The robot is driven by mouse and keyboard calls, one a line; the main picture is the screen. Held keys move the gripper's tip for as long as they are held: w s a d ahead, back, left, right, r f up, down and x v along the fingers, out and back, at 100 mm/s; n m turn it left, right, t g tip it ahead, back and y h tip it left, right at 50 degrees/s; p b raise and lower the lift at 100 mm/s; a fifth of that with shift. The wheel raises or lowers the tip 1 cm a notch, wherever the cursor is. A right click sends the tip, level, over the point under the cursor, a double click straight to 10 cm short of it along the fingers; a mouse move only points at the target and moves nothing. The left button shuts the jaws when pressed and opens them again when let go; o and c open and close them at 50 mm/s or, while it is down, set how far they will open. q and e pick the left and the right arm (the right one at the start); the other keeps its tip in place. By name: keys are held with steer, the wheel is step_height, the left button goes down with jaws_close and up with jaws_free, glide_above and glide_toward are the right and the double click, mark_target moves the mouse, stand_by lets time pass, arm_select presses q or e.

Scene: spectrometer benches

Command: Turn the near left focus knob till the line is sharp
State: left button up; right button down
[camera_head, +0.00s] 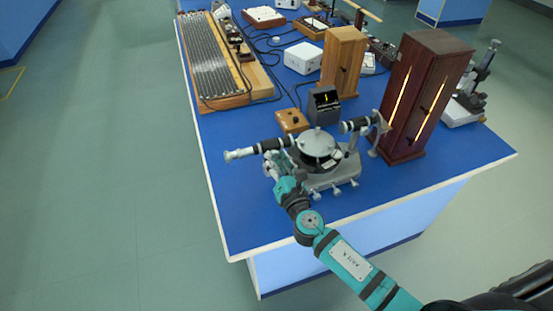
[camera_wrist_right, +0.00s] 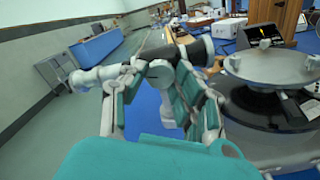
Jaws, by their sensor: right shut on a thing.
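My right gripper (camera_head: 273,166) is at the underside of this tube. In the right wrist view its fingers (camera_wrist_right: 161,80) are closed around the round grey focus knob (camera_wrist_right: 160,71) below the tube. A small dark display (camera_head: 324,103) behind the spectrometer shows a short yellow line; its sharpness is too small to judge. My left gripper is out of view.
A tall dark-red lamp housing (camera_head: 422,92) with glowing slits stands close right of the spectrometer. A wooden box (camera_head: 343,61) and a small wooden control box (camera_head: 292,121) stand behind it. The bench's front left corner is clear.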

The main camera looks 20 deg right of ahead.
steer(key=shift+f, duration=0.15)
steer(key=c, duration=1)
jaws_free()
steer(key=s, duration=1.2)
steer(key=shift+d, duration=0.2)
